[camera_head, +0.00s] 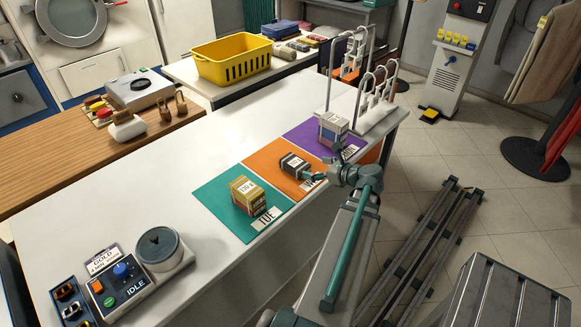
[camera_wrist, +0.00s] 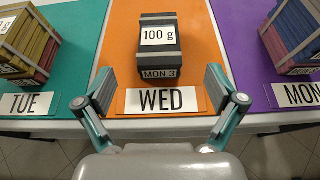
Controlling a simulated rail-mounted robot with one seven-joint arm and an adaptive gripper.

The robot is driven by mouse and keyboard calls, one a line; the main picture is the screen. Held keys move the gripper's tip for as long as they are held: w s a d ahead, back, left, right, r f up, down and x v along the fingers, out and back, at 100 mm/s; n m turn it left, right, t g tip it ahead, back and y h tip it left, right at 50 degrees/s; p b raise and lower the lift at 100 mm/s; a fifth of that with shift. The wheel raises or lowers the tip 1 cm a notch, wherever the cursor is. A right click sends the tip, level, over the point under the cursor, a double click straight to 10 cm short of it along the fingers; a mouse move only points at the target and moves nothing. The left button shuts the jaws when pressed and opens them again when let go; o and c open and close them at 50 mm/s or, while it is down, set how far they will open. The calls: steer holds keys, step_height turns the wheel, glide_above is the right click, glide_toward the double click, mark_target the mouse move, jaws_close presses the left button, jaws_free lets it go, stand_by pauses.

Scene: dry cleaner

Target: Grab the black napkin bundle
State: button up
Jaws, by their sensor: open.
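The black napkin bundle (camera_head: 296,164) is a small dark block on the orange mat (camera_head: 262,157) in the head view. In the wrist view the black bundle (camera_wrist: 158,45) lies centred ahead, with a white "100 g" label on top and "MON 3" on its near side. The orange mat (camera_wrist: 120,45) bears a "WED" card (camera_wrist: 160,101) nearer to me. My gripper (camera_wrist: 160,82) is open and empty, its two fingers spread either side of the card, short of the bundle. In the head view my gripper (camera_head: 318,176) is at the counter's near edge.
A yellowish bundle (camera_head: 246,194) sits on the green mat (camera_head: 212,199) marked "TUE". Another bundle (camera_head: 332,128) sits on the purple mat (camera_head: 300,136), near a white rack (camera_head: 376,110). In the wrist view, these neighbouring bundles flank the orange mat, with bare mat around the black bundle.

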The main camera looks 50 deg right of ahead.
mark_target(295, 162)
steer(key=p+x, duration=0.1)
steer(key=x, duration=0.4)
steer(key=p+x, duration=0.1)
steer(key=x, duration=0.4)
steer(key=shift+w+a+r+p, duration=0.1)
steer(key=shift+r+p, duration=0.1)
steer(key=shift+p, duration=0.2)
steer(key=shift+w+f, duration=0.15)
steer(key=shift+w, duration=0.05)
steer(key=c, duration=1.3)
